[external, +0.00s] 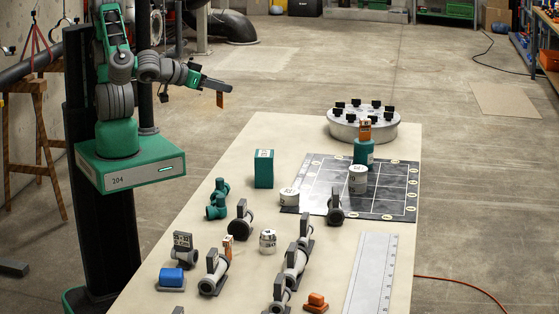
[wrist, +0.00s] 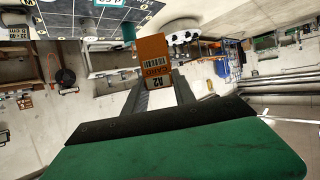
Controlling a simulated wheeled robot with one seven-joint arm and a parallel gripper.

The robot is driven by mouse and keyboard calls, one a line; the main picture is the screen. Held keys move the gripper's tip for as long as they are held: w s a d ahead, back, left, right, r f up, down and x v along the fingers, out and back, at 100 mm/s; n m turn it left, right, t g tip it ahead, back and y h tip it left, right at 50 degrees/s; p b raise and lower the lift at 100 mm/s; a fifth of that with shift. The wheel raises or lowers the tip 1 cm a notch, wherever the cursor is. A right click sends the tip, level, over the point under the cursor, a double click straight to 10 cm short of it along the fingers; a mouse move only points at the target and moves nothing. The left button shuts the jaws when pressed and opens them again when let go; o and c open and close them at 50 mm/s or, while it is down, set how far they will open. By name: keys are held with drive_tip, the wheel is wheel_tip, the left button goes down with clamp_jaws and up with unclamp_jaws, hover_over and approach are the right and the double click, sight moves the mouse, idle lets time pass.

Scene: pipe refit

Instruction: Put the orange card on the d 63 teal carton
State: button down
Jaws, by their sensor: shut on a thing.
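My gripper (external: 216,84) is shut on an orange card (external: 219,99) and holds it high in the air, left of the table's far part. A teal carton (external: 264,170) stands upright on the table, below and right of my gripper. Its top is bare; the small label on it is too small to read. Another orange piece (external: 365,131) sits on a teal cylinder (external: 363,153) on the dark grid mat.
The dark grid mat (external: 320,178) lies right of the carton, with white cans. A round grey flange (external: 363,126) with black knobs stands behind it. Teal fittings (external: 217,206) and several grey valves stand nearer. The table (external: 275,130) is clear behind the carton.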

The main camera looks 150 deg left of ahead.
drive_tip(key=shift+s+f, duration=0.25)
drive_tip(key=shift+s, duration=0.45)
drive_tip(key=shift+w+f+b, duration=0.1)
drive_tip(key=shift+f+b, duration=0.3)
drive_tip(key=shift+b, duration=0.25)
drive_tip(key=w+a+f+b, duration=0.1)
drive_tip(key=w+a+b, duration=0.1)
drive_tip(key=b, duration=0.4)
drive_tip(key=p, duration=0.2)
hover_over(264, 153)
wheel_tip(264, 153, down, 8)
drive_tip(key=shift+w+f, duration=0.15)
wheel_tip(264, 153, down, 3)
drive_tip(key=shift+r, duration=0.2)
drive_tip(key=shift+f, duration=0.35)
drive_tip(key=c, duration=1)
unclamp_jaws()
